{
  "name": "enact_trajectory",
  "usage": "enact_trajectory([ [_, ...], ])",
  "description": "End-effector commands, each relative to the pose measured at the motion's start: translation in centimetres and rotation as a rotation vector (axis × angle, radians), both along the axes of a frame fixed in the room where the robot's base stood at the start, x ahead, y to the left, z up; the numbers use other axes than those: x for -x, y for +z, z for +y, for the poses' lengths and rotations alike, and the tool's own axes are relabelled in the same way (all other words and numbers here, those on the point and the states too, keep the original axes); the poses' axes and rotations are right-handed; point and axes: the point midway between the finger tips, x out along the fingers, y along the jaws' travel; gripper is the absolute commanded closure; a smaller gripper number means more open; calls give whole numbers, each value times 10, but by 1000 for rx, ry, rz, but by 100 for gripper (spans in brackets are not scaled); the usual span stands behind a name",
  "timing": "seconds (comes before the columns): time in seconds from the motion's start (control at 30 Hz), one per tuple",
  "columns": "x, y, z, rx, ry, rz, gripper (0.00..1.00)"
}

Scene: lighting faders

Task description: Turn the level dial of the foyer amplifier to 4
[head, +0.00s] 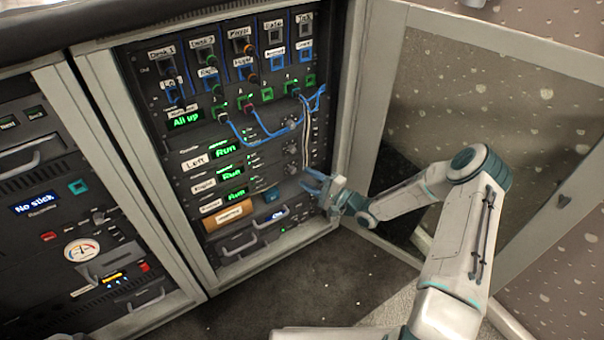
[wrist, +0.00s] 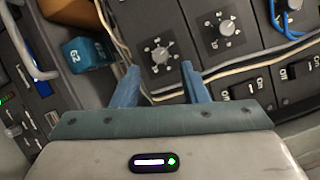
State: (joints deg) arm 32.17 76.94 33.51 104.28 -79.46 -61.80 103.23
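Three amplifier units with green "Run" displays are stacked in the open rack in the head view; the lowest display (head: 236,194) is beside a label too small to read surely. Which unit is the foyer one I cannot tell. My gripper (head: 318,183) is at the right side of these units. In the wrist view my gripper (wrist: 160,72) is open, its two blue fingers apart with nothing between the tips. A round grey dial (wrist: 160,54) with scale marks appears just beyond the gap between the fingertips. A second dial (wrist: 226,28) is to its right. Any contact is unclear.
Pale cables (wrist: 220,70) run across the panel close to the fingers. A blue block (wrist: 84,54) marked 62 or G2 and an orange-brown piece (head: 228,215) are nearby. Blue patch cables (head: 265,137) hang above.

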Motion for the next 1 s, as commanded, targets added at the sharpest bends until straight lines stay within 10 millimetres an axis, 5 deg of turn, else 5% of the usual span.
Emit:
enact_trajectory([
  [0.4,47,-5,-73,1,-3,1,60],
  [1.0,56,-7,-85,0,-1,0,60],
])
